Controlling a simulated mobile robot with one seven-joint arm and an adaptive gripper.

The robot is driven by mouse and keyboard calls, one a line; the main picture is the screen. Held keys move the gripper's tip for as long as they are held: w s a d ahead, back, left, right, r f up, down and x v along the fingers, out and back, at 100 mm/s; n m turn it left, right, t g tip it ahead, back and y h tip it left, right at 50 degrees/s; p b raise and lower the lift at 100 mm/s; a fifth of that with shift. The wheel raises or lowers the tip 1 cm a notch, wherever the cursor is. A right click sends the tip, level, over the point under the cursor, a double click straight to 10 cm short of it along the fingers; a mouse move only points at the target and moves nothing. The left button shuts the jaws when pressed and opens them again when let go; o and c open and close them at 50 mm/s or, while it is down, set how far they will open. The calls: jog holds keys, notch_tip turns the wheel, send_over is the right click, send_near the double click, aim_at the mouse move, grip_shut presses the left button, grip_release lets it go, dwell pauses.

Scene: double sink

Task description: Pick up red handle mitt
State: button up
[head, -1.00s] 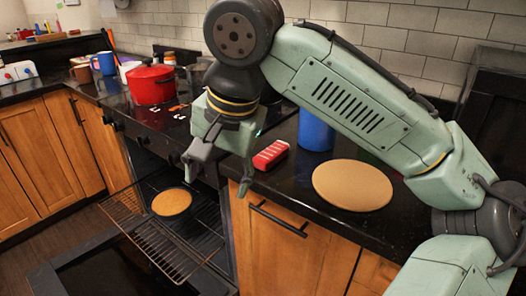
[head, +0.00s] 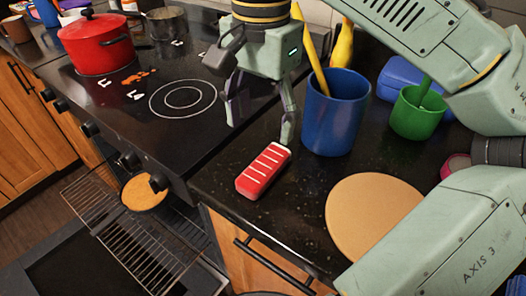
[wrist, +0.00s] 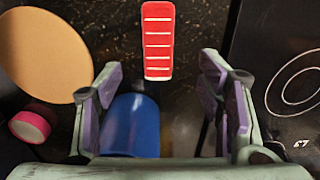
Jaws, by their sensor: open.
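The red handle mitt (head: 264,171) with white stripes lies flat on the black counter, near its front edge beside the stove. In the wrist view the mitt (wrist: 158,40) shows at the top middle, ahead of the gap between my fingers. My gripper (head: 262,122) is open and empty, above the counter and just behind the mitt in the head view. In the wrist view its two purple-padded fingers (wrist: 163,92) are spread wide. The mitt is apart from the fingers.
A blue utensil cup (head: 336,112) stands close right of my gripper. A green cup (head: 417,112) and a round tan board (head: 374,214) lie further right. The black stovetop (head: 150,75) carries a red pot (head: 96,45). The oven below is open with its rack (head: 130,225) out.

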send_over(260, 168)
notch_tip(260, 168, down, 4)
jog(key=shift+w+d+f, duration=0.1)
jog(key=shift+w+d, duration=0.05)
jog(key=shift+s+f+p, duration=0.2)
jog(key=shift+f+p, duration=0.3)
jog(key=shift+f, duration=2.45)
jog(key=shift+c, duration=0.2)
jog(key=c, duration=1.2)
